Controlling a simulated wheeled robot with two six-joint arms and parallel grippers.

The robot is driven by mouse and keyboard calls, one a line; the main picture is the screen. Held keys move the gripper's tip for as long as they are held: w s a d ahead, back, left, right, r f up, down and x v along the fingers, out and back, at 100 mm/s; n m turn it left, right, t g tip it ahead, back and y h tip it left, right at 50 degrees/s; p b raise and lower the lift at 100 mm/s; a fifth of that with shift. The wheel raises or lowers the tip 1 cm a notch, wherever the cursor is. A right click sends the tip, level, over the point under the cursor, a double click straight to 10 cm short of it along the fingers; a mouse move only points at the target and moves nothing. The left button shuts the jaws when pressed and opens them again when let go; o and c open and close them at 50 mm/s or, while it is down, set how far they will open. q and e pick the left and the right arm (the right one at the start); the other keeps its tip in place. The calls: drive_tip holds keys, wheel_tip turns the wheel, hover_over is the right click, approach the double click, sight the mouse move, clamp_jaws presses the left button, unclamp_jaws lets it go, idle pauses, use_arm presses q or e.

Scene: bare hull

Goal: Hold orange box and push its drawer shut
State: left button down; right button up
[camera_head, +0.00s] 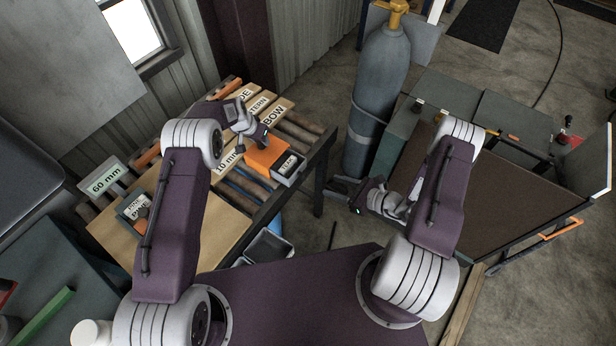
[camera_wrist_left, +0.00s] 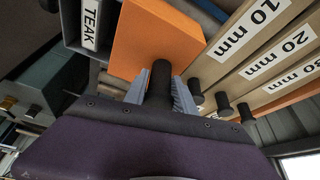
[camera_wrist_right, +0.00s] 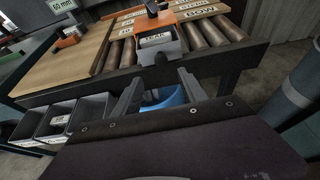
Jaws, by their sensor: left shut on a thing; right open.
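The orange box (camera_head: 264,153) sits on the roller bench, and its grey drawer (camera_head: 290,167), labelled TEAK, stands out of the front side. In the head view my left gripper (camera_head: 244,134) is at the box's back edge. My right gripper (camera_head: 366,196) is open and empty, off the bench's front. The right wrist view shows the drawer (camera_wrist_right: 160,46) ahead of its open fingers (camera_wrist_right: 160,88), apart from them.
Labelled boards (camera_head: 262,108) lie behind the box. A grey gas cylinder (camera_head: 377,95) stands right of the bench. Grey bins (camera_wrist_right: 55,120) and a blue object (camera_wrist_right: 168,97) are below the bench. A brown-topped cart (camera_head: 480,195) stands right of my right arm.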

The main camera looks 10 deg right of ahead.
sight(306, 177)
drive_tip(key=x, duration=1.2)
drive_tip(key=shift+d, duration=0.1)
clamp_jaws()
drive_tip(key=shift+r, duration=0.1)
idle(0.9)
